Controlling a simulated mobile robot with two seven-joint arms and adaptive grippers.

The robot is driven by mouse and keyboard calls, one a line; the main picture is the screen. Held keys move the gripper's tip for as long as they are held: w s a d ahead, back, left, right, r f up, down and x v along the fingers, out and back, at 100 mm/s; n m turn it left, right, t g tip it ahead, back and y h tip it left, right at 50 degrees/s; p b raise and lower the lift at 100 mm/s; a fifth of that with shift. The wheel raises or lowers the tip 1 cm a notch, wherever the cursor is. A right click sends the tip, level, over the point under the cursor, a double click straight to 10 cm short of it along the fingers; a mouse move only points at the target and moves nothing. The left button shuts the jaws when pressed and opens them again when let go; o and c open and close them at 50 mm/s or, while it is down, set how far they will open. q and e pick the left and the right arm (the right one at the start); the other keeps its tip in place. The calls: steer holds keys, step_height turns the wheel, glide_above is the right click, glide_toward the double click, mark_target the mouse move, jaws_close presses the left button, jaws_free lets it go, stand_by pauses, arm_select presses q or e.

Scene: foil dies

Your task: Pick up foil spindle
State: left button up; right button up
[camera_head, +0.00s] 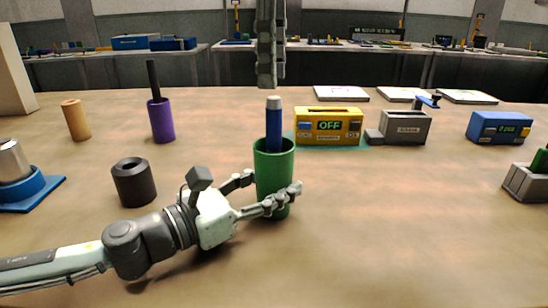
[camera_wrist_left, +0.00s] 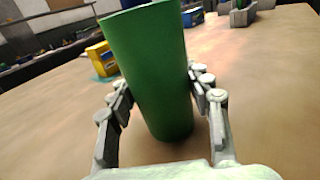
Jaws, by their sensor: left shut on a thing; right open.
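A green cup (camera_head: 274,178) stands upright on the table in the head view. A blue rod with a pale tip (camera_head: 274,128) stands in it; I cannot tell whether this is the foil spindle. My left gripper (camera_head: 272,197) is shut on the green cup, one finger on each side. The cup also fills the middle of the left wrist view (camera_wrist_left: 155,75), between the two fingers. My right gripper (camera_head: 268,82) points down from above, just over the rod's tip, and is open with nothing visible in it.
A yellow box (camera_head: 328,139) reading OFF and a grey box (camera_head: 405,127) stand behind right. A purple holder with a black rod (camera_head: 161,120), a tan cylinder (camera_head: 76,120) and a dark hollow cylinder (camera_head: 134,182) stand left. The front right table is clear.

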mark_target(273, 107)
step_height(273, 107, down, 9)
steer(key=shift+d, duration=0.1)
stand_by(0.4)
steer(key=shift+c, duration=0.5)
jaws_close()
